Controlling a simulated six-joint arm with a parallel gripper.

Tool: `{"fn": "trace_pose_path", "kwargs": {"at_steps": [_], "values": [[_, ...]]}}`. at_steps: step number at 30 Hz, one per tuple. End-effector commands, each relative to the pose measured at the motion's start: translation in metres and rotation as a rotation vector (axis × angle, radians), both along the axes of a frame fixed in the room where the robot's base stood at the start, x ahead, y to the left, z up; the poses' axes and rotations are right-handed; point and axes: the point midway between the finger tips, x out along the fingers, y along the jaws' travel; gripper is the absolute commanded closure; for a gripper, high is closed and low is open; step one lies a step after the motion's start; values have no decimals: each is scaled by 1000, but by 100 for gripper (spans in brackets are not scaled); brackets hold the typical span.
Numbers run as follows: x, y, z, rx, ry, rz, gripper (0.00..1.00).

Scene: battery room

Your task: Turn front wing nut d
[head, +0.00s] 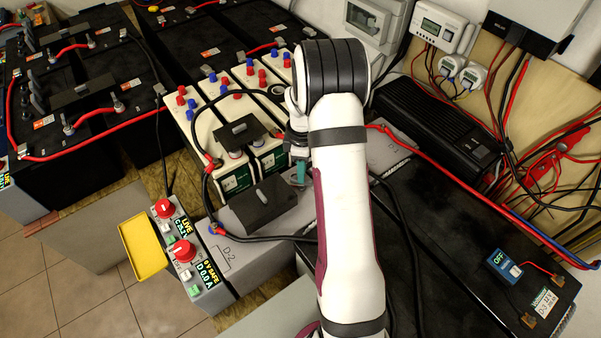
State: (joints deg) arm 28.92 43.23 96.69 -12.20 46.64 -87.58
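The grey battery labelled D-2 (230,255) stands in the lower middle of the head view, with a black block (262,203) on its top and a black cable running across it. My gripper (298,160) points down at the back right of this block, beside my white arm. The arm covers much of it, and I cannot see whether its fingers are apart. A small teal piece (300,173) shows just below it; I cannot tell whether it is part of the gripper. I cannot make out front wing nut d; the arm hides the right part of the D-2 top.
Cream batteries (205,130) with red and blue caps stand behind. Two panels with red knobs (183,250) and a yellow tray (145,247) are at the left. A long black battery (450,240) and red cables (440,168) lie to the right. Tiled floor is free at lower left.

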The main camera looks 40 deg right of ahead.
Motion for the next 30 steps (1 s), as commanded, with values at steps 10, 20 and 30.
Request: {"fn": "trace_pose_path", "kwargs": {"at_steps": [10, 20, 30], "values": [[0, 0, -27, 0, 0, 0, 72], [0, 0, -27, -1, -1, 0, 100], [0, 0, -26, -1, -1, -4, 100]]}}
